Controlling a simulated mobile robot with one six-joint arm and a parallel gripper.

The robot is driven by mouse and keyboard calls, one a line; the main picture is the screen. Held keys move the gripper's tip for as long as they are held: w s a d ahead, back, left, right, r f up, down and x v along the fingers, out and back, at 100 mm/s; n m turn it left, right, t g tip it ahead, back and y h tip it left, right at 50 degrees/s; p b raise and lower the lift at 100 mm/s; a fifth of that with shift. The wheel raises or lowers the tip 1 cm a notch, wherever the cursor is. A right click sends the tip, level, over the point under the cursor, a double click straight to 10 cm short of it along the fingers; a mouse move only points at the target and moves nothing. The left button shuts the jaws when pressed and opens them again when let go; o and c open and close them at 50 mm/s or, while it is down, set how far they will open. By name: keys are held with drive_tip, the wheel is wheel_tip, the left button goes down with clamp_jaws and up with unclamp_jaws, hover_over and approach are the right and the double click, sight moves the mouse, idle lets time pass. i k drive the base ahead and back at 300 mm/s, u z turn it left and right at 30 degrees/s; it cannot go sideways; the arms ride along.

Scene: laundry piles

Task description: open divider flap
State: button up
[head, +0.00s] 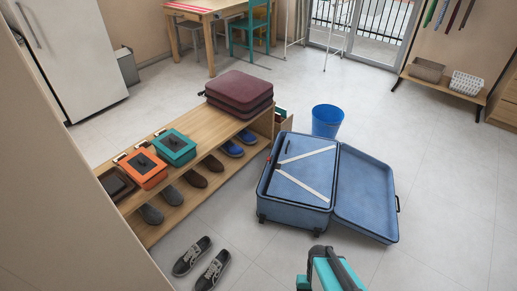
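A blue suitcase (265,208) stands open on the floor in the middle of the head view. Its lid (365,195) is folded out to the right. A flat blue-grey divider flap (312,166) appears to lie shut over the left half, hiding what is under it. Two pale straps (305,186) cross the flap, one near its far end and one slanting across its near part. Teal and black parts of my arm show at the bottom edge, in front of the suitcase and apart from it. My gripper's fingers are not visible.
A low wooden bench (186,207) with boxes, shoes and a maroon suitcase (240,92) stands left of the blue suitcase. A blue bin (327,121) stands just behind it. Grey sneakers (192,255) lie on the floor at front left. The floor to the right is clear.

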sight(304, 172)
drive_tip(key=z, duration=0.15)
drive_tip(key=k, duration=0.15)
drive_tip(key=u, duration=0.55)
drive_tip(key=i, duration=1.75)
drive_tip(key=z, duration=0.25)
drive_tip(key=k, duration=0.85)
drive_tip(key=z, duration=0.2)
